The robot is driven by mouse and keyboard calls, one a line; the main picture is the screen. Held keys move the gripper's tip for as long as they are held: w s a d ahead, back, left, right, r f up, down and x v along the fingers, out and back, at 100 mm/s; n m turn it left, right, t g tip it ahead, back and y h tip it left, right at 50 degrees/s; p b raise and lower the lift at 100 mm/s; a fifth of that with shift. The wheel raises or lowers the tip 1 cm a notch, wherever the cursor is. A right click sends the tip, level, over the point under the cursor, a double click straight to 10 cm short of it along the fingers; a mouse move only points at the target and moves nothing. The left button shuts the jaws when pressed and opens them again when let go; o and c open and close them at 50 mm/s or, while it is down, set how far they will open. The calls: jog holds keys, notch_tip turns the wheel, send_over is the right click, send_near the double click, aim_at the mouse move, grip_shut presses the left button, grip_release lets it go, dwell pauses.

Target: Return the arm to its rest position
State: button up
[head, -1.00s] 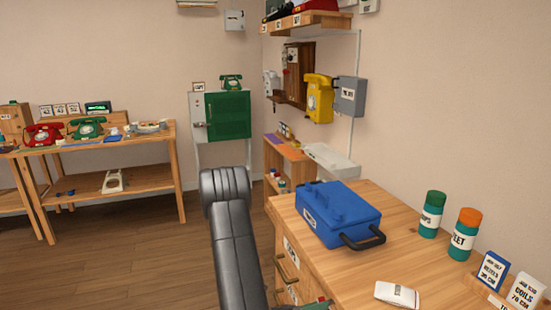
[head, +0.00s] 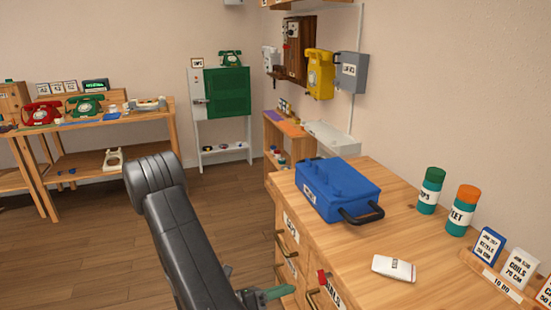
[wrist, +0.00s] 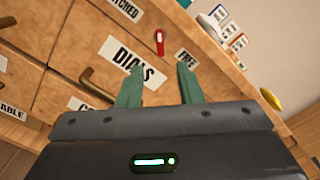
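My arm (head: 175,225) reaches down the lower middle of the head view, in front of the wooden drawer cabinet. My gripper (wrist: 158,78) shows in the wrist view with its two green fingers apart and nothing between them. It points at the cabinet's drawer fronts, near a label reading DIALS (wrist: 133,61). In the head view only a green finger (head: 268,295) and part of the gripper's dark body show, low beside the cabinet's front. The rest of the gripper is hidden or out of frame.
The cabinet top (head: 400,235) holds a blue toolbox (head: 340,188), two green jars, a white packet (head: 394,268) and label cards. Brass drawer handles (head: 287,243) stick out near my arm. A table with phones (head: 85,105) stands at the left. The floor between is clear.

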aim_at(319, 277)
jog(key=x, duration=1.1)
jog(key=shift+d, duration=0.15)
jog(key=shift+f+m+b, duration=0.3)
jog(key=shift+m+b, duration=0.2)
jog(key=shift+b, duration=0.3)
jog(key=m+b, duration=0.2)
jog(key=shift+m, duration=0.4)
jog(key=shift+r+m+b, duration=0.1)
jog(key=shift+m+b, duration=1.1)
jog(key=shift+r+m+b, duration=0.15)
jog(key=shift+m+b, duration=0.15)
jog(key=shift+m, duration=0.2)
jog(key=shift+r, duration=0.1)
